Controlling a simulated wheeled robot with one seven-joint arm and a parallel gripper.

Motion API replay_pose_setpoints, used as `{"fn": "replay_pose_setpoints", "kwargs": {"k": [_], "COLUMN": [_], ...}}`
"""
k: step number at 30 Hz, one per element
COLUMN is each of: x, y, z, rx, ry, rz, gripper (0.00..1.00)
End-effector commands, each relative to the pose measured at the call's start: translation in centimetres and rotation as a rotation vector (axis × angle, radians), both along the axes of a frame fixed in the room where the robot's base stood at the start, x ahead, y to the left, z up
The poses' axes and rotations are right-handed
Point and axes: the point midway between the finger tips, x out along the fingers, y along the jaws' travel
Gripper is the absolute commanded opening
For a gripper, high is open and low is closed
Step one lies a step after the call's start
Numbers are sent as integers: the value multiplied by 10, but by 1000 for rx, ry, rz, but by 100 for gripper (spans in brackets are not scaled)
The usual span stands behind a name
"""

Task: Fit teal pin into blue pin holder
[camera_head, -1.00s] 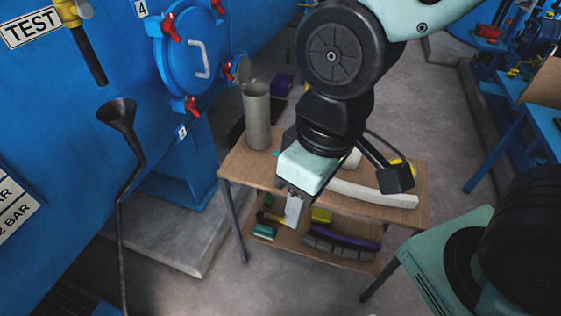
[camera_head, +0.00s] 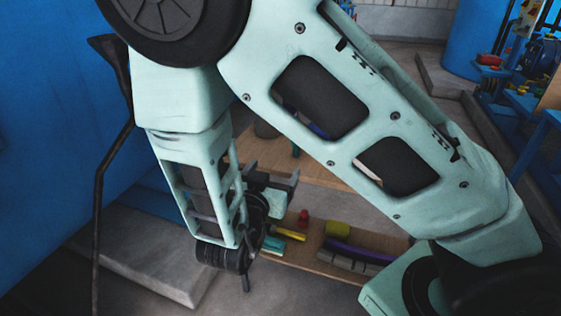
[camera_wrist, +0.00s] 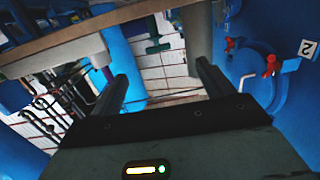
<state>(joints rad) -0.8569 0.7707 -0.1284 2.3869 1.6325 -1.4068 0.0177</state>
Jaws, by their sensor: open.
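My gripper (camera_head: 273,174) is partly hidden behind my own arm in the head view, in front of the wooden table. In the wrist view its two dark fingers (camera_wrist: 162,74) stand apart with nothing between them. A small teal-green thing (camera_head: 296,150) shows by the tabletop in the head view. A teal T-shaped thing (camera_wrist: 155,40) shows beyond the fingers in the wrist view; it may be the teal pin, but I cannot tell. I cannot make out the blue pin holder; my arm covers much of the tabletop.
The table's lower shelf (camera_head: 300,258) holds a teal block (camera_head: 272,243), a yellow piece (camera_head: 337,229) and a purple curved piece (camera_head: 358,253). The blue vessel wall (camera_head: 45,130) is at left. A blue round door with red clamps (camera_wrist: 262,80) shows at right in the wrist view.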

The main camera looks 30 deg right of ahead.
Motion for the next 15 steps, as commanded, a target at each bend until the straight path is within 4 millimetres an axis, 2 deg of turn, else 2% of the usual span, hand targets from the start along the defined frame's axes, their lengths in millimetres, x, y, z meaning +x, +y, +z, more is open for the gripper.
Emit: {"fn": "replay_pose_setpoints", "kwargs": {"k": [5,15], "x": [-2,39], "y": [-13,-66], "z": [2,3], "rx": [-70,-66], "ry": [-40,-40], "rz": [-43,-45], "gripper": [80,80]}}
